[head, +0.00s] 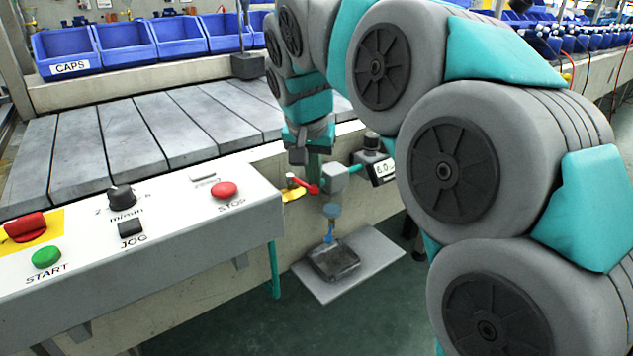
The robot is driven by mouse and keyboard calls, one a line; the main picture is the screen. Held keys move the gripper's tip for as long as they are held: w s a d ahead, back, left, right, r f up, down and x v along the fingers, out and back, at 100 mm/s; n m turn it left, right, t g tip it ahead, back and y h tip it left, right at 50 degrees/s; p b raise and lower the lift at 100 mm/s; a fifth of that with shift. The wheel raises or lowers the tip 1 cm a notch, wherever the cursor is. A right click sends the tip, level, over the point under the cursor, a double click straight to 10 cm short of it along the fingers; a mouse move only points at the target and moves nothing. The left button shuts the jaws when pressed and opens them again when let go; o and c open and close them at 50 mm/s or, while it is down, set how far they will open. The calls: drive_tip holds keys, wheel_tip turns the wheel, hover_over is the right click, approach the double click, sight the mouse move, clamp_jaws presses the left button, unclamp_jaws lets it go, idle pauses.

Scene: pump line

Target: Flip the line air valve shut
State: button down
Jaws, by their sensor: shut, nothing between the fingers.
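The line air valve shows as a small red lever (308,187) beside a grey block (335,178), on the side of the conveyor below its belt. The lever lies roughly sideways, pointing left from the block. A yellow piece (293,195) sits just left of and below it. A gauge (382,170) reading about 6.0 is on the right, joined to the block by a teal pipe. My gripper (302,158) is shut and empty, pointing down just above the red lever. Whether its fingertips touch the lever cannot be told.
A control panel (165,230) with START, JOG and STOP buttons juts out at the left. The slatted conveyor (130,135) lies behind, with blue bins (125,45) beyond. A grey plate (378,252) bearing a dark block (333,262) is below the valve. My arm covers the right side.

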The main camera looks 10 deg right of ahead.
drive_tip(key=shift+s+a+m+b, duration=0.35)
drive_tip(key=shift+m+b, duration=0.1)
drive_tip(key=shift+m, duration=0.35)
drive_tip(key=shift+w+d, duration=0.1)
drive_tip(key=shift+w, duration=0.1)
drive_tip(key=w+d, duration=0.2)
drive_tip(key=w, duration=0.2)
drive_tip(key=shift+w+d+p, duration=0.2)
drive_tip(key=shift+d+p, duration=0.15)
drive_tip(key=shift+d, duration=0.05)
drive_tip(key=v, duration=0.9)
drive_tip(key=s+d+f+n+g, duration=0.1)
drive_tip(key=s+f+n, duration=0.1)
drive_tip(key=s+f, duration=0.6)
drive_tip(key=s+f+n+g+y, duration=0.1)
drive_tip(key=s+f+n+g, duration=0.1)
drive_tip(key=s+f, duration=0.7)
drive_tip(key=s+d+f+n+g+p, duration=0.1)
drive_tip(key=s+f+n+g, duration=0.1)
drive_tip(key=s+f, duration=0.7)
drive_tip(key=s, duration=0.8)
drive_tip(key=shift+d+n+y, duration=0.3)
drive_tip(key=shift+n, duration=0.1)
